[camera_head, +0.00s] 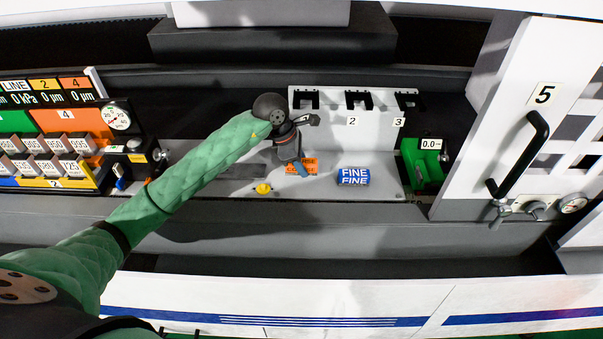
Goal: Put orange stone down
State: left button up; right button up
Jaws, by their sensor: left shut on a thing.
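The orange stone (310,164) with dark lettering is at the shelf's middle, left of the blue stone. My left gripper (299,167) reaches down over it from above and is shut on it, hiding part of its middle. I cannot tell whether the stone touches the shelf (330,142) or is held just above it. The blue stone marked FINE (353,177) lies on the shelf to the right, apart from my gripper. My right gripper is not in view.
A white bracket with numbered slots (380,122) stands behind the stones. A yellow knob (263,189) is at the front left, a green box (424,160) at the right. A white door (535,130) with a black handle stands further right. The shelf's front edge is close.

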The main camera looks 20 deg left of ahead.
aim_at(301, 181)
pick_arm(q)
notch_tip(301, 181, down, 4)
jog(key=shift+r, duration=0.2)
jog(key=shift+f, duration=0.2)
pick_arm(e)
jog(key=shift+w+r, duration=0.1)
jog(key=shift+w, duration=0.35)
pick_arm(q)
jog(key=shift+f+b, duration=0.1)
jog(key=shift+b, duration=0.2)
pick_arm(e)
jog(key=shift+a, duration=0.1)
pick_arm(q)
jog(key=o, duration=1)
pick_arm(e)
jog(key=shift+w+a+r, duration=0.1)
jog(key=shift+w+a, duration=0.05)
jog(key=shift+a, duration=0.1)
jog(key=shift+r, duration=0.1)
